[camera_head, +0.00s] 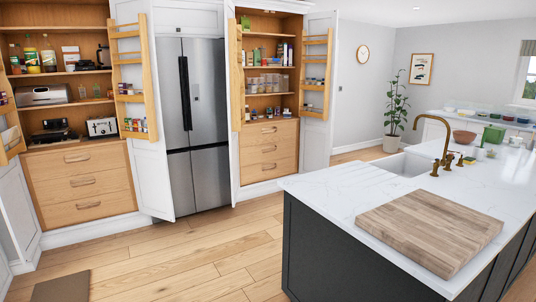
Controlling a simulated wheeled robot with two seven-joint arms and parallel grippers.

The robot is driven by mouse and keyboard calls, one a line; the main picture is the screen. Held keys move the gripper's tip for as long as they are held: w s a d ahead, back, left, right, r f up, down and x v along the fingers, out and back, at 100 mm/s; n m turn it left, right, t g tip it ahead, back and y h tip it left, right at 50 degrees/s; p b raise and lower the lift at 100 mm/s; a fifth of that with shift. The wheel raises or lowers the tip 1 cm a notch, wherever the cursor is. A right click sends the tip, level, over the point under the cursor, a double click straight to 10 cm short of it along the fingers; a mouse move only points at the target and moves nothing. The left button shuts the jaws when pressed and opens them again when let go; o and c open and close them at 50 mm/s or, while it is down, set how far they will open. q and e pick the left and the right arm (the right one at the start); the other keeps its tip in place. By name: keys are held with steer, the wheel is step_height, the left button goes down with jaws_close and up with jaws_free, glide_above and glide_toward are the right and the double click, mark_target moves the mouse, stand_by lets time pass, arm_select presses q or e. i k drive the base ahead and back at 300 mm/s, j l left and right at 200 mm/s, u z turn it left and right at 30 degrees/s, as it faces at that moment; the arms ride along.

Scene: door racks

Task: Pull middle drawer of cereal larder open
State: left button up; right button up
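Two open wooden larders stand against the back wall, each with a stack of three closed drawers. The right larder (268,88) holds jars, bottles and upright boxes on its shelves; its middle drawer (269,149) is flush with the drawers above and below. The left larder (65,90) holds appliances, bottles and jars; its middle drawer (82,183) is also closed. Each drawer has a wooden handle. I cannot tell for certain from labels which one is the cereal larder. Neither of my grippers is in view.
A grey fridge (197,115) stands between the larders. Open larder doors with racks (316,80) stick out into the room. A white-topped island (345,190) with a wooden board (430,228) fills the right front. Wooden floor (185,250) is clear between; a brown mat (62,287) lies lower left.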

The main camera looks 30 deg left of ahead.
mark_target(252, 155)
steer(key=i+j+u, duration=0.2)
steer(key=u, duration=0.15)
steer(key=i+u, duration=0.3)
steer(key=i+j+u, duration=0.4)
steer(key=i+u, duration=0.85)
steer(key=i, duration=0.85)
steer(key=i+z, duration=0.1)
steer(key=i, duration=0.7)
steer(key=i+l+z, duration=0.15)
steer(key=i+z, duration=0.25)
steer(key=i, duration=0.2)
steer(key=i+z, duration=0.45)
steer(key=i+j+z, duration=0.4)
steer(key=i, duration=0.25)
steer(key=i+l+z, duration=0.2)
steer(key=i+z, duration=0.25)
steer(key=i, duration=0.2)
steer(key=i+z, duration=0.45)
steer(key=i, duration=0.15)
steer(key=i+j+z, duration=0.4)
steer(key=i, duration=0.25)
steer(key=i+l+u, duration=0.1)
steer(key=i+u, duration=0.15)
steer(key=i, duration=0.3)
steer(key=i+l+u, duration=0.2)
steer(key=i, duration=0.3)
steer(key=i+l+u, duration=0.25)
steer(key=i, duration=0.25)
